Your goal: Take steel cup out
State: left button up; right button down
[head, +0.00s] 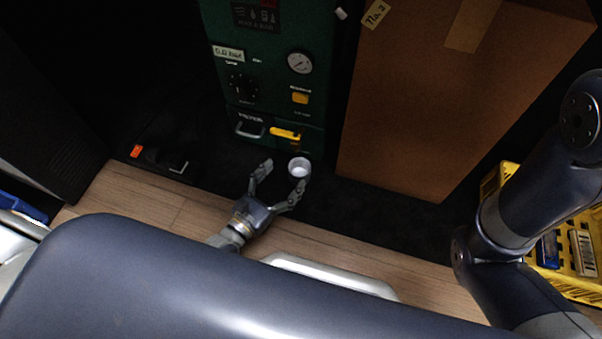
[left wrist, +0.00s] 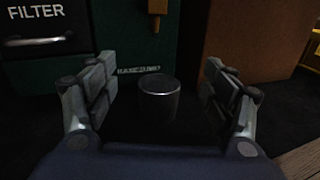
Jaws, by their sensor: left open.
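The steel cup (head: 299,168) stands upright on the dark floor in front of the green machine, just below its yellow handle. In the left wrist view the cup (left wrist: 158,100) is a dark metal cylinder between my two spread fingers, with gaps on both sides. My left gripper (head: 283,175) is open and empty. In the head view its right fingertip overlaps the cup's lower edge; I cannot tell if they touch. My right gripper is out of view; only part of the right arm shows at the right.
The green machine (head: 270,75) with a gauge and a drawer marked FILTER stands behind the cup. A large brown box (head: 430,100) is close on the right. A yellow crate (head: 575,285) with items is at far right. A black device (head: 160,160) lies at left.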

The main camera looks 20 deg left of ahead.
aim_at(293, 177)
pick_arm(q)
notch_tip(293, 177, down, 5)
jog(key=b, duration=0.3)
jog(key=shift+b+x, duration=0.4)
jog(key=shift+x, duration=0.65)
jog(key=b+x, duration=0.2)
jog(key=x, duration=0.2)
jog(key=shift+w, duration=0.15)
jog(key=shift+w+d+r, duration=0.1)
jog(key=shift+w+d, duration=0.1)
jog(key=shift+w, duration=0.35)
jog(key=c, duration=1.2)
